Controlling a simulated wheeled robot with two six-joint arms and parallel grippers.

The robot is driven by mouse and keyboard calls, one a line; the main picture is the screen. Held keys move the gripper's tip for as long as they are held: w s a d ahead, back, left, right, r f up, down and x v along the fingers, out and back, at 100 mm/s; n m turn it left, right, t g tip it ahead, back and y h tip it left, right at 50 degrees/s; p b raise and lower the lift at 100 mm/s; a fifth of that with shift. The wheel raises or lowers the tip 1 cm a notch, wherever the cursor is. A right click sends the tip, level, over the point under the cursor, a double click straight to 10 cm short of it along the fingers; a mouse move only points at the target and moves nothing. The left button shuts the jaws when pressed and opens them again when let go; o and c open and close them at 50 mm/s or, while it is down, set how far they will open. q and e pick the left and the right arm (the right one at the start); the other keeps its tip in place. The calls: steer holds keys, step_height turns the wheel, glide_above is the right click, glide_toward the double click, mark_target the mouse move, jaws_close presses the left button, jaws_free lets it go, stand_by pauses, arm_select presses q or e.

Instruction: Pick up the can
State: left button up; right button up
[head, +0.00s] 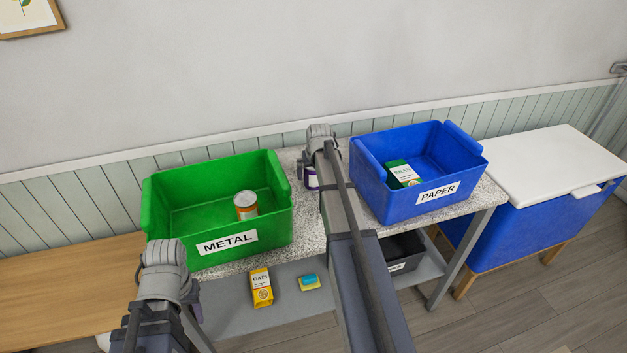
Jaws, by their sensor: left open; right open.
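A can with an orange and white label (246,206) stands upright inside the green bin marked METAL (170,215). A second item, purple and white and can-like (312,181), is on the speckled countertop between the bins, mostly hidden by my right gripper (307,170). My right gripper is open and right at this item; its fingers are largely hidden, so I cannot tell whether they touch it. My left gripper (190,300) is open, in front of the green bin's left corner and apart from both cans.
A blue bin marked PAPER (372,196) holds a green and white box (403,174). A yellow OATS box (261,287), a sponge-like block (309,282) and a dark bin (407,250) are on the lower shelf (240,317). A blue cooler (510,226) stands right.

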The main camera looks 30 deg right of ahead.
steer(key=b+x, duration=0.1)
steer(key=x, duration=0.1)
steer(key=shift+w+f+b, duration=0.1)
steer(key=shift+f+b, duration=0.2)
steer(key=shift+f, duration=0.05)
arm_select(q)
step_height(320, 180, down, 2)
steer(key=shift+f, duration=0.25)
arm_select(e)
steer(key=shift+r, duration=0.1)
steer(key=shift+c, duration=0.6)
steer(key=c, duration=1.1)
